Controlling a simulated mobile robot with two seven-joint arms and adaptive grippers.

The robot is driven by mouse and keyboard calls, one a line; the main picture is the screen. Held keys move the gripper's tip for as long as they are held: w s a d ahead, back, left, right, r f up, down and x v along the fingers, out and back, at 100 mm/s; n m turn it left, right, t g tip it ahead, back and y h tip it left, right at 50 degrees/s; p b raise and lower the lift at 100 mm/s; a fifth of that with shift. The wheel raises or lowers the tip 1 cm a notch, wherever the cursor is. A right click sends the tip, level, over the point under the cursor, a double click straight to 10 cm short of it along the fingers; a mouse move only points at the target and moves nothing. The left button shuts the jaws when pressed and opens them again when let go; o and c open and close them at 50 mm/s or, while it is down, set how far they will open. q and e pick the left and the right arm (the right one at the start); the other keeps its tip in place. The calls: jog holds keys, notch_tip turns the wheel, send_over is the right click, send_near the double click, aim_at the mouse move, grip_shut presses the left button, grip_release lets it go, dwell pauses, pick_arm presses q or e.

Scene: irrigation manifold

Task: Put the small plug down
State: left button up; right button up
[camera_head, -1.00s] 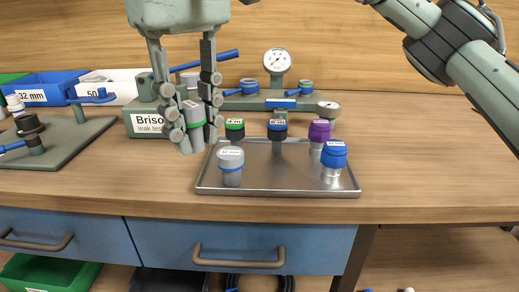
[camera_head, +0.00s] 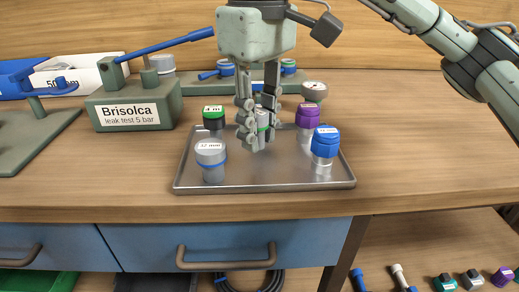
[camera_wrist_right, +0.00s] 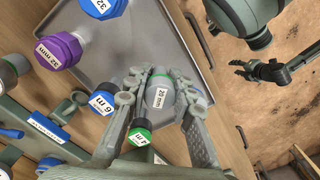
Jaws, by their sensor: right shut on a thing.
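The small plug, grey with a green band, shows at my right gripper in the head view (camera_head: 262,121). In the right wrist view it is labelled 20 mm (camera_wrist_right: 159,97). My right gripper (camera_head: 257,132) is shut on it, pointing down over the metal tray (camera_head: 265,187). I cannot tell whether the plug touches the tray. Around it stand a grey plug with a blue band (camera_head: 211,162), a green-topped black one (camera_head: 213,118), a purple one (camera_head: 307,120) and a blue one (camera_head: 325,146). A dark gripper-like end, probably my left (camera_wrist_right: 258,71), shows small in the wrist view.
A blue-topped plug (camera_wrist_right: 103,102) is close to the held plug in the wrist view.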

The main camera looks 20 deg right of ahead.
aim_at(260, 171)
notch_tip(260, 171, down, 4)
jog(key=shift+d+r, duration=0.1)
jog(key=shift+d, duration=0.05)
jog(key=shift+f, duration=0.2)
pick_arm(q)
jog(key=shift+w+a+f, duration=0.15)
jog(key=shift+w+f, duration=0.1)
jog(key=shift+w, duration=0.05)
jog(key=shift+r, duration=0.1)
pick_arm(e)
jog(key=shift+f, duration=0.1)
